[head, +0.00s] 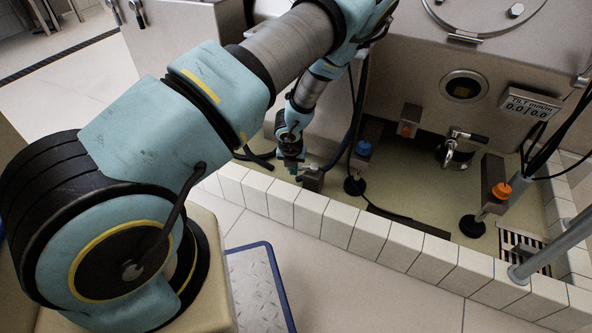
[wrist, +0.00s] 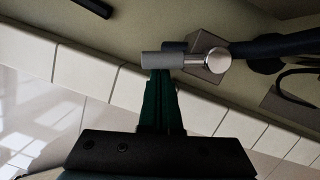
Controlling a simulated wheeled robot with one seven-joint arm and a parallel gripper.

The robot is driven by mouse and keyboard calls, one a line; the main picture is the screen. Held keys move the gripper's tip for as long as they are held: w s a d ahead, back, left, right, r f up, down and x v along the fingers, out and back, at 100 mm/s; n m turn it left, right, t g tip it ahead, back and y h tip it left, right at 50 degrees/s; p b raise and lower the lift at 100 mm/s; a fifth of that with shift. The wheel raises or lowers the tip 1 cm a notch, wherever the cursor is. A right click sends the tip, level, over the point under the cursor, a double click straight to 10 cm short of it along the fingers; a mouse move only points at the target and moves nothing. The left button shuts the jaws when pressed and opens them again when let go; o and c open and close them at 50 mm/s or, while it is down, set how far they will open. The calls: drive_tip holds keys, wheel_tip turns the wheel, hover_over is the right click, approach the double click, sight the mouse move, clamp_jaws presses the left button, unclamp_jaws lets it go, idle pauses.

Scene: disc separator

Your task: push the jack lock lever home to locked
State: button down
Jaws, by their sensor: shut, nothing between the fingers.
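In the wrist view a short lever with a grey sleeve (wrist: 158,59) and a round chrome end (wrist: 217,61) lies across the picture, in front of a brownish block (wrist: 205,43). I take it for the jack lock lever. My gripper (wrist: 161,76) is shut and empty, its green fingertips at the sleeve, seemingly touching it; a small gap cannot be ruled out. In the head view my gripper (head: 293,172) is low, just inside the tiled curb, beside a small grey metal block (head: 313,178). The lever's exact position is too small to read there.
A white tiled curb (head: 309,209) runs along the front of the machine. Jack feet stand behind it, one with a blue knob (head: 363,149), one with an orange knob (head: 502,191). A tilt display (head: 529,104) reads 0.0 / 0.0. Black cables hang near my gripper.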

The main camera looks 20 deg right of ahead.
drive_tip(key=shift+w+d+m+g+h+p, duration=0.1)
drive_tip(key=shift+w+m+g+h+p, duration=0.2)
drive_tip(key=shift+w+m, duration=0.45)
drive_tip(key=shift+w+d+m+h+p, duration=0.1)
drive_tip(key=shift+w+m+p, duration=0.3)
drive_tip(key=shift+m, duration=0.65)
